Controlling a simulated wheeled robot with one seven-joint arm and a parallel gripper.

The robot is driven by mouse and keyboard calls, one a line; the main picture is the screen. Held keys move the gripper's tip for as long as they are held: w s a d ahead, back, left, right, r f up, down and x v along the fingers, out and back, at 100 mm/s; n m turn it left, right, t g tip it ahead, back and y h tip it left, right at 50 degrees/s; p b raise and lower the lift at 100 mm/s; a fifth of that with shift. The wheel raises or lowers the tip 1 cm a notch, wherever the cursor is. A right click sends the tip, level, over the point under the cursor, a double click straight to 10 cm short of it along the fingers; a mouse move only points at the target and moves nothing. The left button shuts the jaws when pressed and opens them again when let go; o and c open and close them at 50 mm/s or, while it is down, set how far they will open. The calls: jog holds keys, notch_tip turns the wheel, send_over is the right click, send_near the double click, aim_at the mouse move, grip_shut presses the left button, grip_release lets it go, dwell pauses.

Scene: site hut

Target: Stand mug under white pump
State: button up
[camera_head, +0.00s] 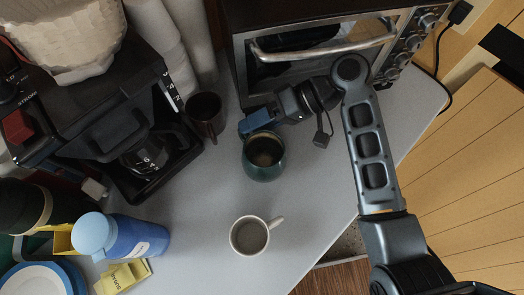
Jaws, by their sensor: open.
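Three mugs stand on the grey counter. A dark green mug (264,167) is in the middle, a white mug (250,236) with its handle to the upper right is nearer, and a dark brown mug (206,114) is by the coffee machine. The task does not say which mug is meant. My gripper (255,123) is open at the far rim of the green mug, its blue part overlapping that rim in the picture. I cannot tell whether it touches. I cannot make out a white pump for certain.
A black coffee machine (110,115) stands at the left. A blue bottle (138,238), yellow sugar packets (122,277) and blue-rimmed plates (35,281) are at the lower left. A toaster oven (320,47) stands behind. The counter (320,185) is clear right of the mugs, up to its edge.

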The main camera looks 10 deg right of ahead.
jog(key=shift+x, duration=1.05)
grip_shut()
